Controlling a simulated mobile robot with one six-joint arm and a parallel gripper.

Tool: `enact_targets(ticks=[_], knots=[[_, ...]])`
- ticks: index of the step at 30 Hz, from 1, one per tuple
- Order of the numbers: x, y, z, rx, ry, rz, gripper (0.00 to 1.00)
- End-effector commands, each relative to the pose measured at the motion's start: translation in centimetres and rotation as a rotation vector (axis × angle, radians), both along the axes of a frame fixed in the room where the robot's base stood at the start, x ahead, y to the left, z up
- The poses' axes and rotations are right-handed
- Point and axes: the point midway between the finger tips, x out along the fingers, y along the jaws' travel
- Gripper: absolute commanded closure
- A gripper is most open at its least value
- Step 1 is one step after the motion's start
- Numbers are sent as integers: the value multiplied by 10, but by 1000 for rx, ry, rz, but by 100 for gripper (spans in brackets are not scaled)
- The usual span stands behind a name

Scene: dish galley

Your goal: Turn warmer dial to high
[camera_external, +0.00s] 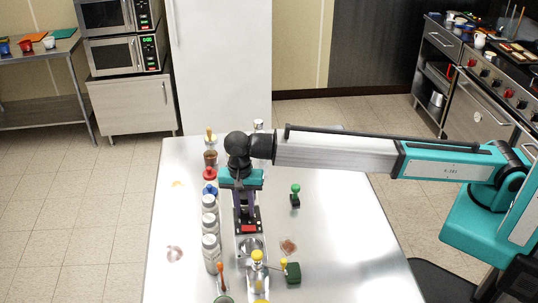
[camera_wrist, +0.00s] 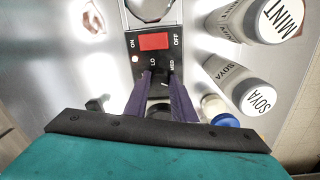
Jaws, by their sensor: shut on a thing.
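The warmer's black control panel (camera_wrist: 138,45) shows a red switch (camera_wrist: 153,41) marked ON and OFF in the wrist view. LO and MED labels sit beyond my fingertips; a HIGH label is not visible. My gripper (camera_wrist: 162,82) points down with its purple fingers shut on the dark dial (camera_wrist: 164,83), which is mostly hidden between them. A small pale mark shows there, but I cannot tell the setting. In the external view my gripper (camera_external: 246,210) is at the panel just behind the red switch (camera_external: 249,228).
Several bottles stand in a row left of the warmer, including a white-capped one (camera_external: 210,248). In the wrist view a SOYA bottle (camera_wrist: 240,85) stands close on the right. A green-topped bottle (camera_external: 295,195) stands to the right. The steel table (camera_external: 345,250) is clear farther right.

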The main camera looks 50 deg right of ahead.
Motion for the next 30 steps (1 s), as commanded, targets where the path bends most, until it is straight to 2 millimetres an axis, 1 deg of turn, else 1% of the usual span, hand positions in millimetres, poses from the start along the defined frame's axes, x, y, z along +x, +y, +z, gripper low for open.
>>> enact_targets(ticks=[9,10,12,13,24,30], knots=[[-1,1,0,1,2,1,99],[-1,1,0,1,2,1,72],[-1,1,0,1,2,1,60],[-1,1,0,1,2,1,58],[0,0,1,1,0,1,58],[1,1,12,2,-1,1,58]])
